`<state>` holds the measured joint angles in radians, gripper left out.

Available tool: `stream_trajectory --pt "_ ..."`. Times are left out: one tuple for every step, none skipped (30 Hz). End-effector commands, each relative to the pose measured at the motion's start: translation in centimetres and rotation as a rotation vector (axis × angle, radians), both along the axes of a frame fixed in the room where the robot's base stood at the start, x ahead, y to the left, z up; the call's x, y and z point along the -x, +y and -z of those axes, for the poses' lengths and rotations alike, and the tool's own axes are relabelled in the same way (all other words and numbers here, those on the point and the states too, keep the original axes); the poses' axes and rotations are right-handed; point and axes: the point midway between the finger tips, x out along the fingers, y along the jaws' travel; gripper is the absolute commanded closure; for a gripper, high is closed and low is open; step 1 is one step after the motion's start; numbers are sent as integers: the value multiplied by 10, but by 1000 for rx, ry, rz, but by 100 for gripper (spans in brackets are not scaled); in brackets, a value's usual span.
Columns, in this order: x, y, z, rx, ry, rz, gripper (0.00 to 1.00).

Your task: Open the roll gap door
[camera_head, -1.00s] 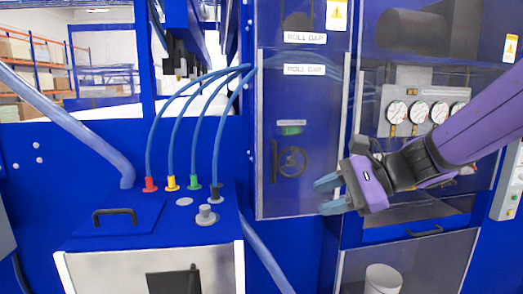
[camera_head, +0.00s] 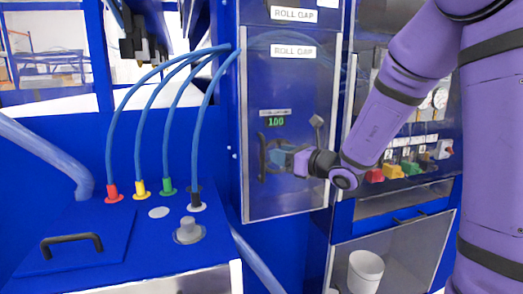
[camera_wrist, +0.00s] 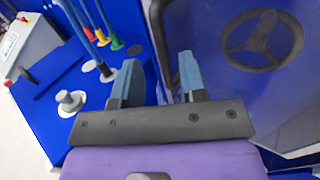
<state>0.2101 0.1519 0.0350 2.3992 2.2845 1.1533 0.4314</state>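The roll gap door (camera_head: 290,200) is a tall clear panel in a grey frame, labelled ROLL GAP. In the head view it looks shut. Its dark upright handle (camera_head: 262,158) is near the left edge. My gripper (camera_head: 276,156) is in front of the door at handle height, its blue fingers pointing left. In the wrist view my gripper (camera_wrist: 157,78) has its two fingers apart with nothing clamped between them. The dark handle (camera_wrist: 166,50) shows beyond and between the fingertips, nearer the right one. The door (camera_wrist: 215,80) fills the right of that view, with a black handwheel (camera_wrist: 262,38) behind it.
A blue cabinet (camera_head: 75,225) with a black handle, coloured hose fittings and a grey knob (camera_head: 188,231) stands left of the door. Blue hoses (camera_head: 200,120) arch over it. A white bucket (camera_head: 365,272) is in the lower right compartment.

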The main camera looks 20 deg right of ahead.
Motion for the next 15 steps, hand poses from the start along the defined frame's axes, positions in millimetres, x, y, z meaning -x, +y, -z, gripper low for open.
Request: stream_trajectory --pt "-8 6 0 0 0 -4 61" --pt "-12 9 0 -1 1 -4 61" --pt "-19 13 0 0 0 -3 61" --pt "-23 16 0 0 0 -4 61" --pt "-27 19 1 -1 1 -4 61" --pt "-32 23 0 -1 0 -4 61" --pt "-36 25 0 -1 -1 -3 61" --pt "-39 27 0 0 0 -3 61" --pt "-43 29 0 1 1 -3 61" --pt "-46 31 0 0 0 -2 61" --pt "-48 33 0 0 0 -2 61" --pt "-51 35 0 0 0 -2 61" --pt "-52 36 0 0 0 -3 61" --pt "-53 37 0 1 -1 -3 61" --pt "-55 38 0 1 -1 -3 61"
